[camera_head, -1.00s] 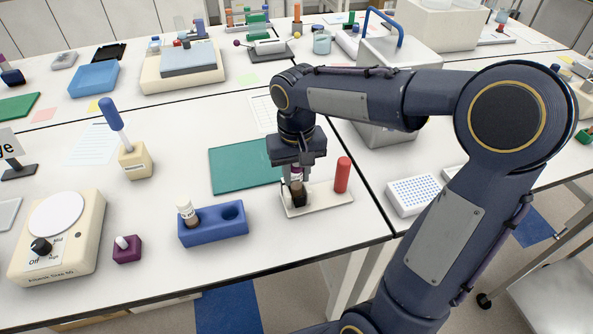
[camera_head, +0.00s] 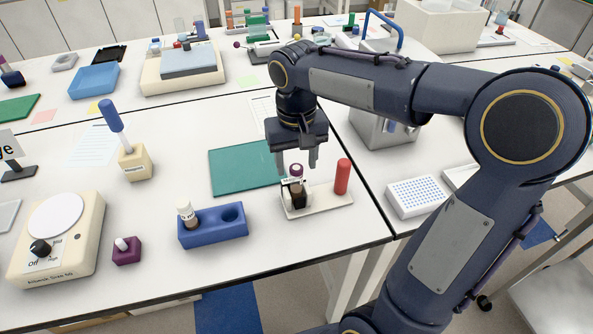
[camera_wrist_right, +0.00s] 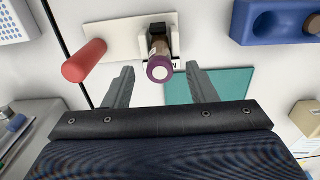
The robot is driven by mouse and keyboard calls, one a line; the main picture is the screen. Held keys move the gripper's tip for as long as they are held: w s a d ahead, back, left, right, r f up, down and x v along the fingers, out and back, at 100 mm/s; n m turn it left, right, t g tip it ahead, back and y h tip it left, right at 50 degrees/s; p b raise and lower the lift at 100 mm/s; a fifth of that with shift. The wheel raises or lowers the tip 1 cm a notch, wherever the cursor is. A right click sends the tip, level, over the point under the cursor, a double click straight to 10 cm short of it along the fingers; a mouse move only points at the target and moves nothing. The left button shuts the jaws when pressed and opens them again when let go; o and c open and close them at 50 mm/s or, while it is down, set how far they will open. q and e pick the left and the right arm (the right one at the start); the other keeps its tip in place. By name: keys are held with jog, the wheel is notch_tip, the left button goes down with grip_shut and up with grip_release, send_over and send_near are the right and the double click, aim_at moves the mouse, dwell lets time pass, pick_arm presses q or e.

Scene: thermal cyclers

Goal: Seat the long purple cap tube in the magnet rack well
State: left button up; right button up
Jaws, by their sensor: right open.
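The purple cap tube (camera_head: 297,172) stands upright in the black well of the magnet rack (camera_head: 318,203), a white plate on the bench. In the right wrist view the purple cap (camera_wrist_right: 160,68) faces the camera, with the brown tube body against the black holder (camera_wrist_right: 158,30). My right gripper (camera_head: 297,166) is open above the tube, its fingers apart and not touching it. It also shows in the right wrist view (camera_wrist_right: 160,82), with the cap between and beyond the fingertips. How deep the tube sits is hidden by the holder. My left gripper is not in view.
A red cylinder (camera_head: 342,176) stands on the rack's right end. A blue block (camera_head: 213,234) with a white-capped vial (camera_head: 187,214) and an empty hole stands to the left. A green mat (camera_head: 235,168) lies behind. A white tip box (camera_head: 414,196) is at right.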

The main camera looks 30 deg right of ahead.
jog(key=shift+r, duration=1.6)
jog(key=shift+s, duration=0.1)
jog(key=s+a+f+t+y, duration=0.2)
jog(key=s+f, duration=0.1)
jog(key=s, duration=0.5)
jog(key=s+a+f+t+y, duration=0.1)
jog(key=s+a+f+t, duration=0.1)
jog(key=s, duration=0.6)
jog(key=shift+s+f+n+t+y, duration=0.4)
jog(key=shift+f+t, duration=0.3)
jog(key=shift+t, duration=0.1)
